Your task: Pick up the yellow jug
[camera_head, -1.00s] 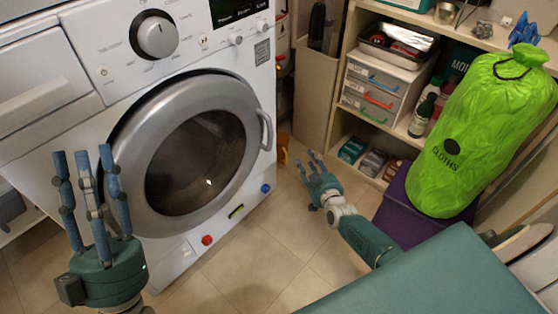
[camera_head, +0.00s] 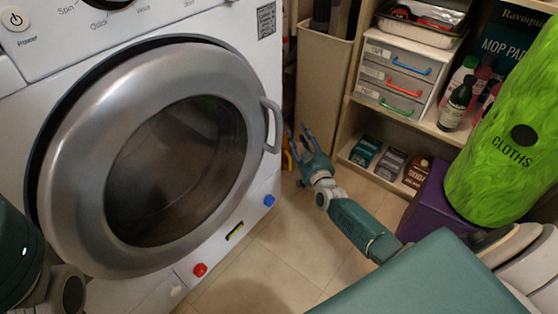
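The yellow jug is mostly hidden; a small yellow-orange patch (camera_head: 286,157) that looks like part of it shows low beside the washing machine's right edge. My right gripper (camera_head: 297,132) is just right of that patch in the picture, with its blue fingers spread and nothing seen between them. I cannot tell whether a finger touches the jug. Of my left gripper, only a dark green body part (camera_head: 18,258) shows at the left edge; its fingers are out of view.
The washing machine (camera_head: 258,200) with its round door shut fills the left. A beige bin (camera_head: 322,95) stands behind my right gripper. Shelves (camera_head: 440,135) with drawers and bottles, a purple box (camera_head: 428,207) and a green bag (camera_head: 505,150) are at right. Tiled floor (camera_head: 285,255) is clear in front.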

